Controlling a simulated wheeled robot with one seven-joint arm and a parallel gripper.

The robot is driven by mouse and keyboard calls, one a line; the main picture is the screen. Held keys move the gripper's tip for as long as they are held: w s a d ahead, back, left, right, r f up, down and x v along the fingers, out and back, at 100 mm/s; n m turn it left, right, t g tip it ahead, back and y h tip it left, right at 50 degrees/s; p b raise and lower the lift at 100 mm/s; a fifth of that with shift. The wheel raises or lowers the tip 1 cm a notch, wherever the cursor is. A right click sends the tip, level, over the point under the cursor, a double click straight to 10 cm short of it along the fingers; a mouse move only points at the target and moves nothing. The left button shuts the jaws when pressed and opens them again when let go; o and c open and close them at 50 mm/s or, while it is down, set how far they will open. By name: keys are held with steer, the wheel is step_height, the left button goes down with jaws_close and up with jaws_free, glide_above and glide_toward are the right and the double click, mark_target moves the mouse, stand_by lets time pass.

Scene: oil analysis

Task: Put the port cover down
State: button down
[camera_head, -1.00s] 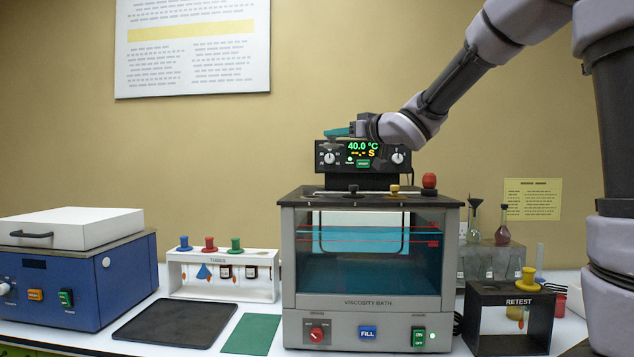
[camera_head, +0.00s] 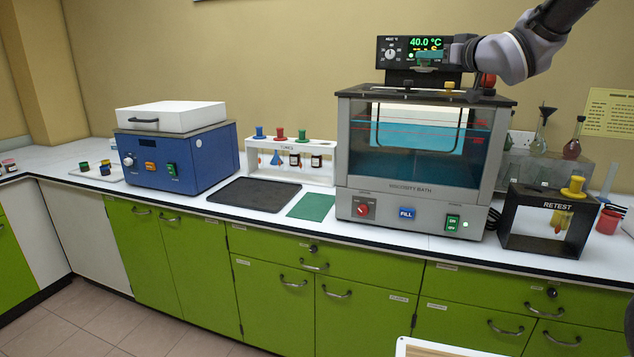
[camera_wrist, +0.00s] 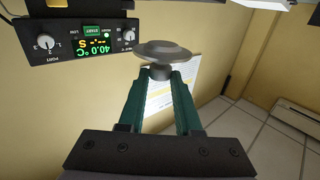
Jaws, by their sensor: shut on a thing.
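My gripper (camera_wrist: 161,74) is shut on the knob of the port cover (camera_wrist: 163,50), a grey round disc, in the wrist view. In the head view my gripper (camera_head: 430,56) is in the air over the viscosity bath (camera_head: 410,180), in front of its control display (camera_head: 391,54). The cover shows there only as a small dark shape (camera_head: 424,69) under the fingers, apart from the bath's dark top (camera_head: 365,91). A yellow knob (camera_head: 449,86) and a red knob (camera_head: 488,80) stand on that top, the red one partly hidden by my wrist.
Left of the bath are a green mat (camera_head: 312,207), a black mat (camera_head: 255,194), both bare, a tube rack (camera_head: 254,160) and a blue machine (camera_head: 190,163). A black retest stand (camera_head: 512,225) and glass flasks (camera_head: 572,146) are on the right.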

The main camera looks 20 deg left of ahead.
steer(key=s+d+f+m+t+h, duration=0.1)
steer(key=s+d+f+m+h, duration=0.1)
steer(key=f, duration=1.4)
steer(key=s+d+f+m+t+h, duration=0.1)
steer(key=d+f+m+h, duration=0.4)
steer(key=f, duration=1.2)
steer(key=s+d+f+m+h, duration=0.4)
steer(key=f+h, duration=0.5)
steer(key=f, duration=0.8)
steer(key=shift+d+t, duration=0.4)
steer(key=shift+d, duration=0.3)
